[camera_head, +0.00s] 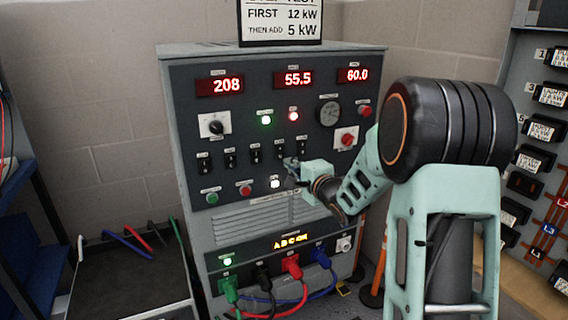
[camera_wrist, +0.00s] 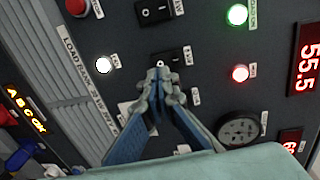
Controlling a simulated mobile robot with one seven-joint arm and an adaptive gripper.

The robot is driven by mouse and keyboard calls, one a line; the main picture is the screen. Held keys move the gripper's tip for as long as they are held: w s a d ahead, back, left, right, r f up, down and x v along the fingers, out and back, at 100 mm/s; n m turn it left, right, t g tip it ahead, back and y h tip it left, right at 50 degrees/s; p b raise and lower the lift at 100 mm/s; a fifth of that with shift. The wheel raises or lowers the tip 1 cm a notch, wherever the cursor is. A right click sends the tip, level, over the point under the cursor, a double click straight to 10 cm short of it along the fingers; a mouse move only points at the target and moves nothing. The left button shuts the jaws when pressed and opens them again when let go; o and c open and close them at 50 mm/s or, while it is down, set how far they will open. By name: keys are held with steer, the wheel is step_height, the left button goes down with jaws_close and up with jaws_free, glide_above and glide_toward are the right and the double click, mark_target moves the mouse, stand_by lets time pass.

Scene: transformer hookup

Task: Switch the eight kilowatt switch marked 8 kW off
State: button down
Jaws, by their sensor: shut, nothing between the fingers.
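A row of black rocker switches crosses the middle of the grey load-bank panel (camera_head: 180,110). Their small labels are too blurred to read, so I cannot tell surely which one is marked 8 kW. My gripper (camera_head: 289,163) is shut and empty at the right part of this row. In the wrist view my gripper's fingertips (camera_wrist: 159,72) lie right at the edge of one black switch (camera_wrist: 174,56) and cover part of it. Whether they touch it I cannot tell. Another black switch (camera_wrist: 155,11) is clear beside it. Anything beneath the fingers is hidden.
Lit displays read 208, 55.5 (camera_head: 293,79) and 60.0. A green lamp (camera_head: 266,120), a red lamp (camera_head: 293,116) and a white lamp (camera_head: 275,183) glow. A red knob (camera_head: 347,139) sits to the right. Coloured cables (camera_head: 290,262) plug in below. A sign (camera_head: 282,22) stands on top.

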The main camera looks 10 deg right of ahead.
mark_target(279, 156)
steer(key=shift+b+x, duration=0.45)
steer(key=shift+x, duration=2.1)
steer(key=shift+w+a+f+t+b, duration=0.1)
steer(key=shift+w+f+t+b, duration=0.25)
steer(key=shift+b, duration=0.55)
steer(key=shift+r, duration=0.2)
steer(key=shift+s, duration=0.1)
